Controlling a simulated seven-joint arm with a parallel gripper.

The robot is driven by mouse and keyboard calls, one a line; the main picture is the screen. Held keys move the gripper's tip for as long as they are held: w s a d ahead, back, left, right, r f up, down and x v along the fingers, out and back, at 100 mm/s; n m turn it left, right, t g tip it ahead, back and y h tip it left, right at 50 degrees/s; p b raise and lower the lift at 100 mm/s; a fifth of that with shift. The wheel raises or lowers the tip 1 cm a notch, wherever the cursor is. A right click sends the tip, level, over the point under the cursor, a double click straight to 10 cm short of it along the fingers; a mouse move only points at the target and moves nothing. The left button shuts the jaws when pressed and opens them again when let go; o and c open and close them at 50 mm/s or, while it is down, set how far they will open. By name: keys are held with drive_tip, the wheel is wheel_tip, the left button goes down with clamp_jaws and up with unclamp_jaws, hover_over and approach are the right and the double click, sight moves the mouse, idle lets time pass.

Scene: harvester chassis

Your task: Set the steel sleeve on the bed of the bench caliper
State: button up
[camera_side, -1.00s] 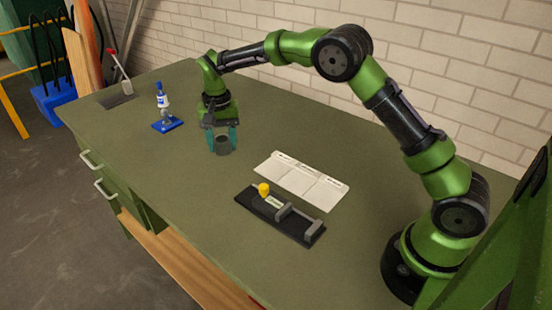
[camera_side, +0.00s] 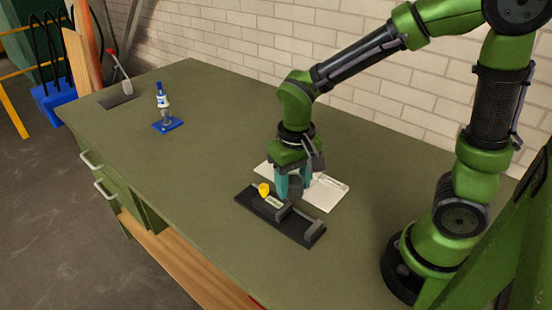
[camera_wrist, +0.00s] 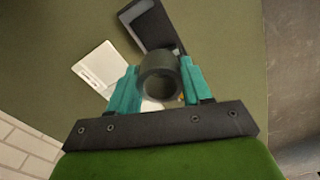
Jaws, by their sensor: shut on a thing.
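The steel sleeve (camera_wrist: 157,62), a short dark grey hollow cylinder, is between the two teal fingers of my gripper (camera_wrist: 158,86) in the wrist view. The fingers are shut on its sides, and I look into its round bore. In the side view my gripper (camera_side: 291,192) points down over the bench caliper (camera_side: 268,212), close to its bed. The fingers largely hide the sleeve there, and I cannot tell if it touches the bed. The caliper is a black base with grey jaws and a yellow knob (camera_side: 263,189). Part of it shows in the wrist view (camera_wrist: 150,28).
A white card or sheet (camera_side: 328,192) lies behind the caliper, partly hidden by my gripper. The bench (camera_side: 190,180) left of the caliper is clear.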

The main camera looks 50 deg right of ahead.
drive_tip(key=shift+s+d+f, duration=0.2)
drive_tip(key=shift+s+f, duration=0.55)
drive_tip(key=shift+s, duration=0.2)
drive_tip(key=shift+w+n, duration=0.1)
drive_tip(key=shift+n, duration=0.2)
drive_tip(key=shift+f, duration=0.15)
hover_over(298, 225)
drive_tip(key=shift+f, duration=2.15)
drive_tip(key=shift+f, duration=0.35)
drive_tip(key=shift+f, duration=0.65)
drive_tip(key=shift+f, duration=0.25)
drive_tip(key=shift+f, duration=0.45)
